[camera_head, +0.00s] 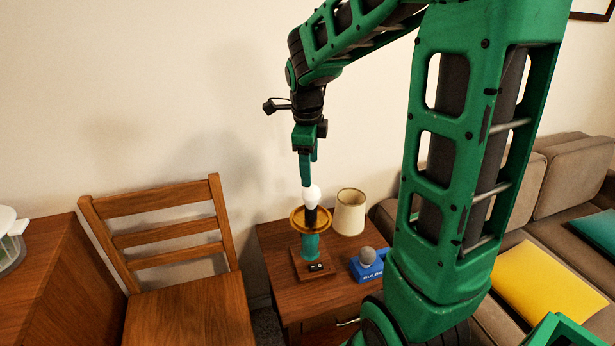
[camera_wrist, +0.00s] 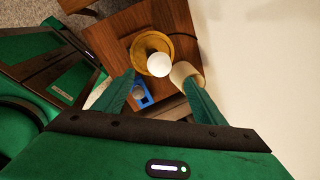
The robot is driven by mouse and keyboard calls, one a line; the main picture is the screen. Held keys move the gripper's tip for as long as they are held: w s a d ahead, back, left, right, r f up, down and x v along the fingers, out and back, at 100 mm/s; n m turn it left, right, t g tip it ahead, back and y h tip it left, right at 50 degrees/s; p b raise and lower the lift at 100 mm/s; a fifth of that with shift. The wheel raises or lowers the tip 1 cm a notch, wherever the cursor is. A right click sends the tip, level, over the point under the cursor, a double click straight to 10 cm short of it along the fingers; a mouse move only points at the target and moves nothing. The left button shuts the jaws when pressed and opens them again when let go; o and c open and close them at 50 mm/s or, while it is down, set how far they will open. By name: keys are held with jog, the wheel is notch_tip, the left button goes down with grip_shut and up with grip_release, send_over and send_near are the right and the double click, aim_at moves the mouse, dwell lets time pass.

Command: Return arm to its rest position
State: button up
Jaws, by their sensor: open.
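My gripper (camera_head: 306,182) points down above a lamp base (camera_head: 310,246) with a white bulb (camera_head: 311,195) standing upright in it. In the wrist view the two green fingers (camera_wrist: 159,98) are apart, with nothing held between them. The bulb (camera_wrist: 158,64) shows beyond the fingertips. In the head view the fingertips are close to the bulb's top; I cannot tell whether they touch it. My arm is raised and reaches out to the left.
The lamp stands on a wooden side table (camera_head: 278,240). A cream lampshade (camera_head: 350,212) and a blue box holding a grey bulb (camera_head: 367,257) are beside it. A wooden chair (camera_head: 185,305) is at left, a brown sofa with a yellow cushion (camera_head: 538,280) at right.

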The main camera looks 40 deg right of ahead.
jog(key=shift+a+r, duration=0.1)
jog(key=shift+r, duration=0.35)
jog(key=s+f+n+g+y, duration=0.1)
jog(key=s+n+y, duration=0.1)
jog(key=s+n, duration=1.9)
jog(key=s, duration=0.5)
jog(key=shift+s+a+f+g, duration=0.25)
jog(key=shift+s+f+g, duration=0.05)
jog(key=shift+s, duration=0.1)
